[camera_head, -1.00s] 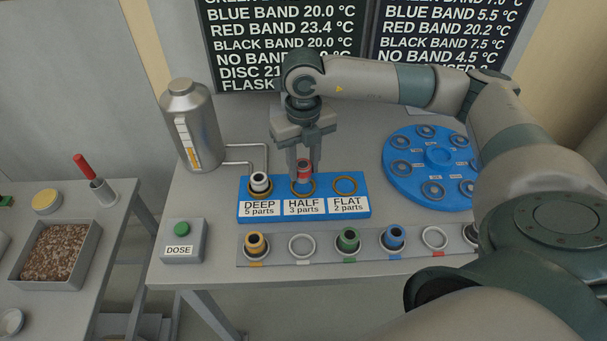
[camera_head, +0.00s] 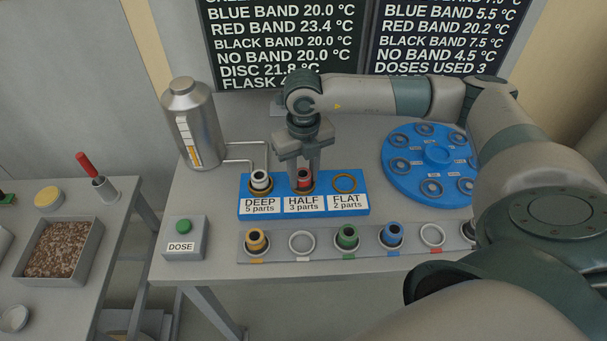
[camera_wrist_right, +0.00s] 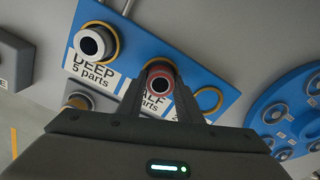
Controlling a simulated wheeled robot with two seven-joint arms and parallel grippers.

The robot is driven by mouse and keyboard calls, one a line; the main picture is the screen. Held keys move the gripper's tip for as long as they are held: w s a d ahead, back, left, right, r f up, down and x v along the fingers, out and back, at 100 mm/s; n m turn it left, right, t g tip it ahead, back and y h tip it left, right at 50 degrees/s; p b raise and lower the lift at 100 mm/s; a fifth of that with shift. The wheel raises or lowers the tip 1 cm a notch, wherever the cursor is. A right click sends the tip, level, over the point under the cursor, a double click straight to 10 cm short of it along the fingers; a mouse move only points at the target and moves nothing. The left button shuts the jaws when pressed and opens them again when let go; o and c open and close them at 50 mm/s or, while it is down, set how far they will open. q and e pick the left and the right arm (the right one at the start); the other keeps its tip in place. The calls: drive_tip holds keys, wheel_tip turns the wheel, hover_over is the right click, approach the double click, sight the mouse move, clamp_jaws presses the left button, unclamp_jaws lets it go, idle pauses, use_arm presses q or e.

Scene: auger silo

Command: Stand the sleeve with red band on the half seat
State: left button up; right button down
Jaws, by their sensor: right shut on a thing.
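The sleeve with red band (camera_head: 304,179) is upright at the half seat (camera_head: 303,192) of the blue block (camera_head: 288,212). My right gripper (camera_head: 305,172) comes down from above and is shut on this sleeve. In the right wrist view the red-rimmed sleeve (camera_wrist_right: 159,81) shows between my fingers over the HALF label. The fingers partly hide the seat ring, so I cannot tell whether the sleeve's foot is fully down. My left gripper does not show.
A white-banded sleeve (camera_head: 260,181) stands in the deep seat; the flat seat (camera_head: 345,184) is empty. A front rack (camera_head: 275,257) holds several sleeves and has empty places. A blue disc (camera_head: 438,178) lies to the right, a steel flask (camera_head: 191,123) to the left, a dose button (camera_head: 183,227) in front.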

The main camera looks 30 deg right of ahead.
drive_tip(key=shift+s+f, duration=0.15)
drive_tip(key=shift+f, duration=0.2)
